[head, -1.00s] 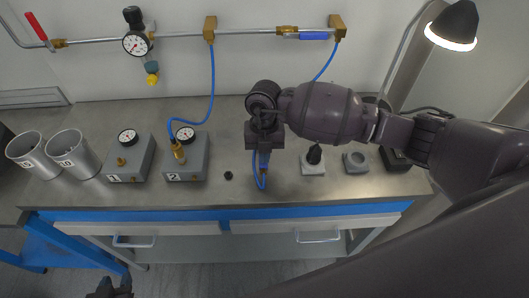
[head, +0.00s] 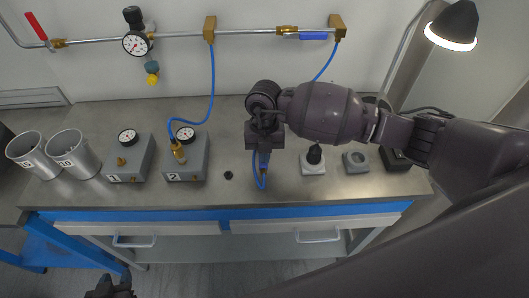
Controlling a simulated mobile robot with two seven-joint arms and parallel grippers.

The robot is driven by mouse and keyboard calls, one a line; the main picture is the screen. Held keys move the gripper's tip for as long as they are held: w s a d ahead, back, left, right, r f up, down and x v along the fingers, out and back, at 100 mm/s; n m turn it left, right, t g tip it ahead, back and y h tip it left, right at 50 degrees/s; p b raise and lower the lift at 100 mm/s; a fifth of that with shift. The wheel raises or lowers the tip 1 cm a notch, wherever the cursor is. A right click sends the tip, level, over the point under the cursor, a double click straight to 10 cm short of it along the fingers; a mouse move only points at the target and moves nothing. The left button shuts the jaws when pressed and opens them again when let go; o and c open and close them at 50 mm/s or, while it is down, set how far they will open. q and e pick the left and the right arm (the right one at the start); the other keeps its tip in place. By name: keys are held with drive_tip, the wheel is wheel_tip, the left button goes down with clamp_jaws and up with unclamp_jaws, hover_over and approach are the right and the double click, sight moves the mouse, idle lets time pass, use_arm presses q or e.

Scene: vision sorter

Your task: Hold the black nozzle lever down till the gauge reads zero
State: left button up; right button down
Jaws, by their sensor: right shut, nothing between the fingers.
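My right gripper (head: 264,162) points down over the middle of the bench, shut with nothing held. A blue hose (head: 323,66) drops from the right wall fitting, passes behind my arm, and its loop shows around the fingertips. The nozzle and its black lever cannot be made out; my gripper covers that spot, so contact with the lever cannot be judged. Round gauges sit on the pipe regulator (head: 136,43), on box 1 (head: 127,136) and on box 2 (head: 186,134); their needles are too small to read. My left gripper (head: 112,288) is partly visible at the bottom edge.
Two grey cups (head: 74,153) stand at the left. Box 2 (head: 184,166) has a brass fitting with another blue hose. A small black ring (head: 228,175), a white block with a black knob (head: 313,161) and a grey block (head: 355,162) are on the bench. A lamp (head: 453,25) hangs at upper right.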

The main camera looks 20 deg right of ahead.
use_arm(q)
drive_tip(key=shift+s+f, duration=0.15)
drive_tip(key=shift+s, duration=0.15)
use_arm(e)
drive_tip(key=shift+s+f, duration=0.1)
idle(1.7)
use_arm(q)
drive_tip(key=shift+w, duration=0.25)
idle(0.5)
drive_tip(key=shift+r, duration=0.2)
use_arm(e)
drive_tip(key=shift+r+p, duration=0.3)
drive_tip(key=shift+r, duration=0.45)
use_arm(q)
drive_tip(key=shift+s+r+p, duration=0.15)
drive_tip(key=shift+r+p, duration=0.2)
drive_tip(key=shift+r, duration=0.25)
use_arm(e)
drive_tip(key=shift+r, duration=0.15)
drive_tip(key=shift+r, duration=0.1)
